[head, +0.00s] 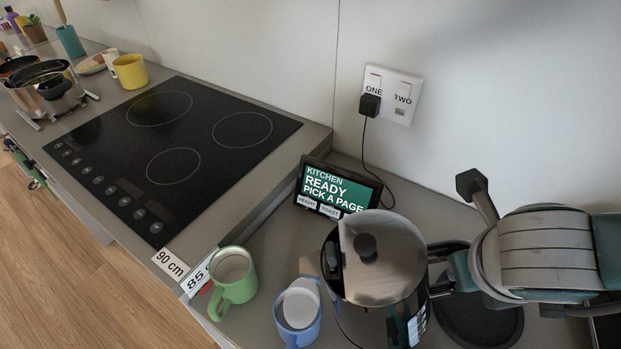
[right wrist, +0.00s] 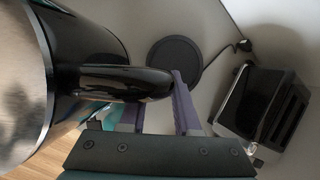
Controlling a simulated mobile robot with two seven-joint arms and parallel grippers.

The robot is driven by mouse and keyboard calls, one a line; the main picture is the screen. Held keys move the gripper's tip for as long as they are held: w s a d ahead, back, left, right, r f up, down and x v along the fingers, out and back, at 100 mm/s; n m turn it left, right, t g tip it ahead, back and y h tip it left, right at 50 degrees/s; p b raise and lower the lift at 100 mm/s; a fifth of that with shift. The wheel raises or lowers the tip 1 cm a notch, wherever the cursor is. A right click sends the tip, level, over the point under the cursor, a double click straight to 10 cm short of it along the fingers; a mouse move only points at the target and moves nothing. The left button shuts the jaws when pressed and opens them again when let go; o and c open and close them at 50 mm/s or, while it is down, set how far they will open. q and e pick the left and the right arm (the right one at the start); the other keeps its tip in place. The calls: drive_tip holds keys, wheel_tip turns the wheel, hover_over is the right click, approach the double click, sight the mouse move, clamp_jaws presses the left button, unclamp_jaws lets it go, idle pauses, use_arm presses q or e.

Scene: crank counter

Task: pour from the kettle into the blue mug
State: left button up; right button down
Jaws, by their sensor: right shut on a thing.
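The kettle (head: 345,312), steel with a black lid knob and black handle, is in the head view's lower middle, apart from its round black base (head: 480,320). Its spout (head: 309,266) points left, close to the blue mug (head: 299,322). The mug stands on the counter, pale inside; I cannot tell whether it holds liquid, and no stream shows. My right gripper (head: 443,272) is shut on the kettle's handle. The right wrist view shows the handle (right wrist: 122,82) between my fingers (right wrist: 160,108) and the kettle body (right wrist: 22,85) at left. My left gripper is not in view.
A green mug (head: 234,287) stands left of the blue one, near height labels (head: 170,262). A tablet (head: 336,187) leans behind the kettle. A cord hangs from the wall outlet (head: 398,88). A toaster (right wrist: 262,108) is in the right wrist view. The cooktop (head: 190,125) is bare.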

drive_tip(key=shift+f+y, duration=0.4)
drive_tip(key=shift+f, duration=0.1)
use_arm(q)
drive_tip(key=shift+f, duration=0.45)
use_arm(e)
drive_tip(key=shift+w+a+r, duration=0.1)
drive_tip(key=shift+r, duration=0.2)
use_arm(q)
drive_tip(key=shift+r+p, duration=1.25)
use_arm(e)
drive_tip(key=shift+r, duration=1.45)
